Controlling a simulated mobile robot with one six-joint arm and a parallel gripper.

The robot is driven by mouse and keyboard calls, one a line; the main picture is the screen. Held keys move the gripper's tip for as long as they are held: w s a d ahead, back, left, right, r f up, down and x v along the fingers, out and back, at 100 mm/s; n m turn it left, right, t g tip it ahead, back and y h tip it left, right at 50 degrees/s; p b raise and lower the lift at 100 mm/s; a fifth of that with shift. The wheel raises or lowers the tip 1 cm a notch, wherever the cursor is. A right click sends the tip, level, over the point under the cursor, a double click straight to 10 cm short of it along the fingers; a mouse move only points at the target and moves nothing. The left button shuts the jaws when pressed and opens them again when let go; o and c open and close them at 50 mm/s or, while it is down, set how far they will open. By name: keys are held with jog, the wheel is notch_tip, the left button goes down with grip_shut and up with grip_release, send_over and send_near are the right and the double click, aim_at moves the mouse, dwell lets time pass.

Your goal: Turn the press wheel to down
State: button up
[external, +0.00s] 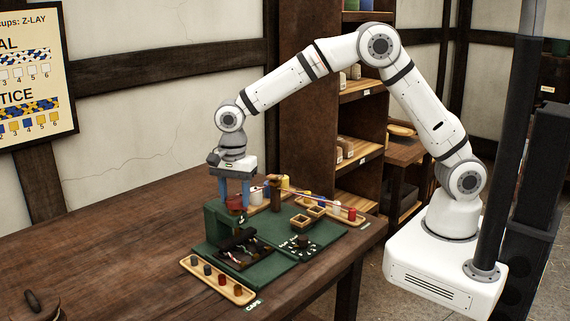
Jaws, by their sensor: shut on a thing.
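The press (215,228) is a dark green frame standing on the green base on the bench. The press wheel (235,202) is a small reddish part at the top of the press, partly hidden by my gripper. My gripper (234,199) points straight down with its blue fingers on either side of the wheel, shut on it. The wheel's exact turn cannot be told at this size. A black part (238,240) lies low in front of the press.
A wooden tray (243,294) with several caps lies at the front. A wooden post (275,188) with strands stands close behind. The bench's left side (110,245) is mostly clear.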

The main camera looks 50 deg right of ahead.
aim_at(235, 198)
jog(key=m, duration=0.6)
jog(key=shift+r, duration=0.1)
jog(key=shift+m, duration=0.4)
jog(key=o, duration=1)
jog(key=shift+b, duration=0.3)
notch_tip(235, 198, up, 8)
jog(key=shift+f+b, duration=0.15)
jog(key=shift+b, duration=0.15)
